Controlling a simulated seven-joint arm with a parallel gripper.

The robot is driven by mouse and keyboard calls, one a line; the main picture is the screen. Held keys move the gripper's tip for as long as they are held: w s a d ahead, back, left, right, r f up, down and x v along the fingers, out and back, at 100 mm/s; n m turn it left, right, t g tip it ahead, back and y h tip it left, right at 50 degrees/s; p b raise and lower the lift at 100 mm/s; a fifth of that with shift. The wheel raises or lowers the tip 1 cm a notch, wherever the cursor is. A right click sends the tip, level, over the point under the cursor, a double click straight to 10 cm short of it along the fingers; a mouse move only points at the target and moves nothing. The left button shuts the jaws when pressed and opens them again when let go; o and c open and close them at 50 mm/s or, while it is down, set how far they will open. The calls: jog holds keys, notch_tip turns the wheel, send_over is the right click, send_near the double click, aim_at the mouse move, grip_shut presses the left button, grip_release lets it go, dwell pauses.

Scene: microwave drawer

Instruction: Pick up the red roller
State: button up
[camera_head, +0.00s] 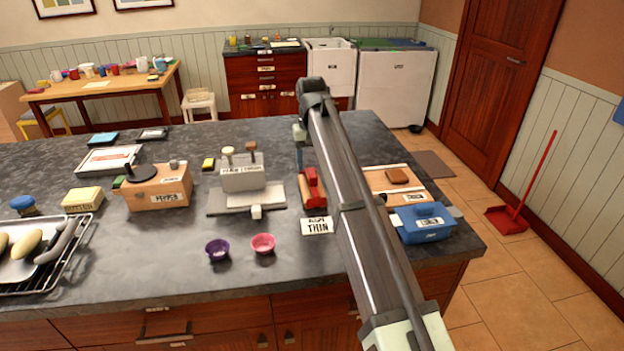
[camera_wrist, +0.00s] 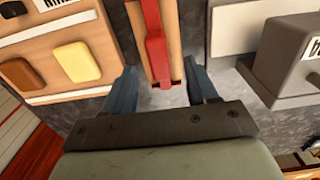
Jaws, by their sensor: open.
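The red roller (camera_head: 313,190) lies on the dark counter, just left of my arm in the head view. It has a red frame and handle along a tan wooden part. In the wrist view the roller (camera_wrist: 157,50) runs up from between the fingers, its lower red end closest to me. My gripper (camera_wrist: 162,78) is open, with one blue finger on each side of the roller's end and a gap to each. I cannot tell how far the fingertips are above the counter. In the head view my arm hides most of the gripper, with a bluish part showing (camera_head: 299,140).
A grey block on a plate (camera_head: 243,178) stands left of the roller. Right of it are a wooden board (camera_head: 385,181) and a blue box (camera_head: 425,224). A label card (camera_head: 317,226) lies in front. Purple (camera_head: 217,250) and pink (camera_head: 263,244) cups stand nearer the front edge.

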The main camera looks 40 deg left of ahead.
aim_at(312, 172)
jog(key=shift+d+f, duration=0.1)
jog(key=shift+f, duration=2.45)
jog(key=shift+c, duration=0.3)
jog(key=c, duration=1)
jog(key=r, duration=0.9)
jog(key=shift+w+d+r, duration=0.15)
jog(key=shift+w+r, duration=0.05)
jog(key=shift+r, duration=0.1)
jog(key=shift+w+d+r, duration=0.25)
jog(key=shift+w+d, duration=1.35)
jog(key=shift+w+d+r, duration=0.25)
jog(key=shift+w+d, duration=1.3)
jog(key=shift+d, duration=0.05)
jog(key=shift+w+d+r, duration=0.25)
jog(key=shift+w+d, duration=1.35)
